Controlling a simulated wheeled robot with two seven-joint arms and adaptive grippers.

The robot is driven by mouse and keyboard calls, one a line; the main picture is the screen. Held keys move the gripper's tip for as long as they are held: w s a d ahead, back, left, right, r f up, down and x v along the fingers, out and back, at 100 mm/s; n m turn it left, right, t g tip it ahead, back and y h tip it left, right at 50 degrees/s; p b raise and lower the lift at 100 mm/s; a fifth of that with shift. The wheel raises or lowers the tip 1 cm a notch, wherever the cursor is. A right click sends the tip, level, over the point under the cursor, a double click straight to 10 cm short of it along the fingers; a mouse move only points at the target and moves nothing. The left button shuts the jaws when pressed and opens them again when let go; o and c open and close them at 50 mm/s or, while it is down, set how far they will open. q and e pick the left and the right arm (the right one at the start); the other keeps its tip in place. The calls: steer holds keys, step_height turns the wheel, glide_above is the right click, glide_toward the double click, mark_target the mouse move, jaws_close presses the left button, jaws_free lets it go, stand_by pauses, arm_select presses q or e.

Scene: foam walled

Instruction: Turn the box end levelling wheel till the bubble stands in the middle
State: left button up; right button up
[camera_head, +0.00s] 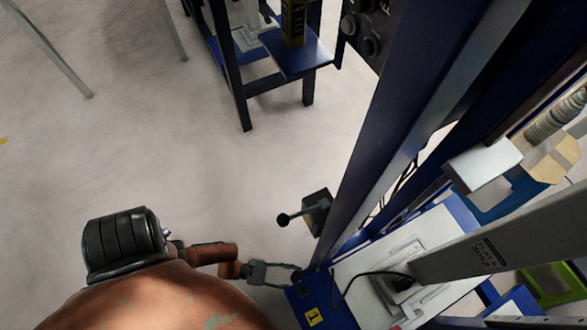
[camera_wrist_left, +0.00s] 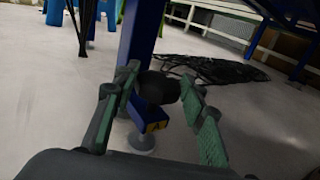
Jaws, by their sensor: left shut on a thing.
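My left gripper (camera_head: 275,272) reaches in from the lower left to the corner of a blue machine frame. Its fingers are shut on a dark round knob (camera_head: 298,278), which looks like the levelling wheel. In the left wrist view the green-padded fingers (camera_wrist_left: 163,105) stand on either side of this dark wheel (camera_wrist_left: 158,87), close to a blue post (camera_wrist_left: 138,45). The fingers hide part of the wheel. I cannot make out a level or its bubble in either view. My right gripper is not in view.
A black ball-ended lever (camera_head: 283,219) juts from the frame just above the gripper. A tall blue upright (camera_head: 362,150) rises beside it. A blue-topped stand (camera_head: 300,58) is at the top. The pale floor (camera_head: 170,130) to the left is mostly clear. Black cables (camera_wrist_left: 215,68) lie behind the post.

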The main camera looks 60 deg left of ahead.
arm_select(q)
steer(key=shift+c, duration=0.3)
steer(key=m+g+h, duration=0.1)
steer(key=g+h, duration=0.1)
steer(key=m+h, duration=0.1)
steer(key=shift+w+a+m+g, duration=0.2)
steer(key=shift+w+m+g, duration=0.1)
steer(key=shift+g, duration=0.1)
steer(key=shift+s+m+g+h, duration=0.1)
steer(key=shift+m+g+h, duration=1.05)
steer(key=shift+g, duration=0.35)
steer(key=o, duration=1.2)
steer(key=shift+s+a, duration=0.1)
steer(key=shift+a, duration=0.15)
steer(key=v, duration=0.7)
